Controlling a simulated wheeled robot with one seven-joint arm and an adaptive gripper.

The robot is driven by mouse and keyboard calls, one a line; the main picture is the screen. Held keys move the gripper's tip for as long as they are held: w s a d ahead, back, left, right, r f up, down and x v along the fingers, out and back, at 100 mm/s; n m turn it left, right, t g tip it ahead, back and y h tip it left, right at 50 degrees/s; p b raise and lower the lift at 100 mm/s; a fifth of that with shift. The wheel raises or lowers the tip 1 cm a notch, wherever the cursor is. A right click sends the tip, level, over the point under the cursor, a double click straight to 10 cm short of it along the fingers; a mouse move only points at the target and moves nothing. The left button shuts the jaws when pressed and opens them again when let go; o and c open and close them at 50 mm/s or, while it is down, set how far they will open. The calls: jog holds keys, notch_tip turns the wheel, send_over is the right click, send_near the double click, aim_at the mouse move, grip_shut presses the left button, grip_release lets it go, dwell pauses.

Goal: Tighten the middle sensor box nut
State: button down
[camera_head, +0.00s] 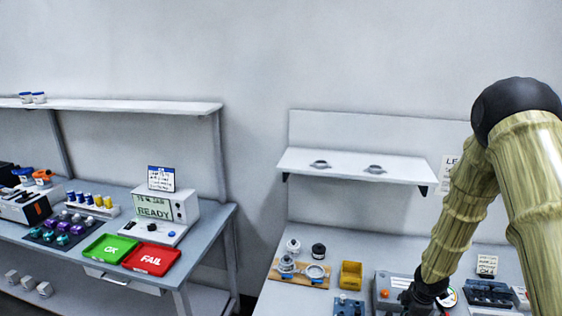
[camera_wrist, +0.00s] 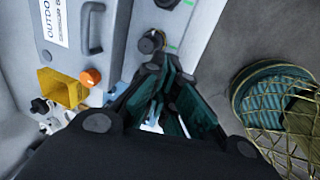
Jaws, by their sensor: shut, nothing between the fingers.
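In the head view, my gripper (camera_head: 420,298) is low over the right bench, beside a grey box with an orange knob (camera_head: 384,293). In the wrist view, my gripper (camera_wrist: 172,112) shows with its dark fingers shut and nothing seen between them. Just beyond the fingers, a dark round nut-like fitting (camera_wrist: 151,42) sits on a grey surface beside green marks. A second dark fitting shows at the top edge of that view, partly cut off. I cannot tell which of these is the middle sensor box nut. The fingers look apart from both fittings.
A yellow bin (camera_head: 350,275) and a blue block with dark knobs (camera_head: 347,306) stand left of the grey box. A gauge (camera_head: 447,297) and a dark rack (camera_head: 487,293) are to its right.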

jog(key=shift+d, duration=0.1)
jog(key=shift+w+d+f, duration=0.1)
jog(key=shift+d, duration=0.05)
jog(key=shift+s+d+r+b, duration=0.15)
jog(key=shift+d+r+b, duration=0.1)
jog(key=shift+d+b, duration=0.35)
jog(key=shift+s+d+r+b, duration=0.1)
jog(key=shift+d+r+b, duration=0.15)
jog(key=shift+d+b, duration=0.35)
jog(key=shift+f, duration=0.1)
notch_tip(320, 180, down, 4)
jog(key=b, duration=0.5)
jog(key=shift+f+b, duration=0.55)
jog(key=shift+f, duration=0.75)
